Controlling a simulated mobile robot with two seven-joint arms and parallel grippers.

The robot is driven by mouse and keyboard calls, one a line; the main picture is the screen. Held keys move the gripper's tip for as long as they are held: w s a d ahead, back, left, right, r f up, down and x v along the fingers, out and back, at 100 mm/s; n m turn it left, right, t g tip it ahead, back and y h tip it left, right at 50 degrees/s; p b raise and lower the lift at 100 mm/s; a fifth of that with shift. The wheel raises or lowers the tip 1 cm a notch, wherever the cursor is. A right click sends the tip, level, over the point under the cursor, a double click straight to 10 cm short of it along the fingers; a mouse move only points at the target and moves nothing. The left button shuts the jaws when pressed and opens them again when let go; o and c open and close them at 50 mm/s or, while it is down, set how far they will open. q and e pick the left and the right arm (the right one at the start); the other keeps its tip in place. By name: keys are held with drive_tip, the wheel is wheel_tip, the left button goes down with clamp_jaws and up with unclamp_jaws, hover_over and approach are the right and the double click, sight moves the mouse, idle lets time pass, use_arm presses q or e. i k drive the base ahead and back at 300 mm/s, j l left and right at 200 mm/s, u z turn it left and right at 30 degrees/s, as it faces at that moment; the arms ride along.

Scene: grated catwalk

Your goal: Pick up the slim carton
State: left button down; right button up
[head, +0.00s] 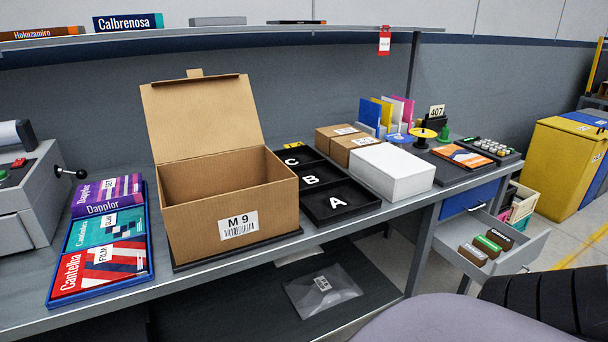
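No single object is plainly marked as the slim carton. Flat, slim cartons lie in a blue tray (101,287) at the left of the bench: a purple one (105,196) at the back, a teal one (103,230) in the middle and a red one (103,268) in front. A low, plain white box (392,172) lies on the bench right of the black trays. On the shelf above lie a blue carton (128,22) and a dark carton (42,33). Neither of my grippers is in view.
An open drawer (514,252) juts out below. A grey seat (450,318) is in front.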

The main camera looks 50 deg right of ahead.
sight(493, 251)
drive_tip(key=z, duration=1.85)
drive_tip(key=i+l+z, duration=0.15)
drive_tip(key=z, duration=0.35)
drive_tip(key=i+l+z, duration=0.1)
drive_tip(key=z, duration=0.35)
drive_tip(key=i, duration=0.35)
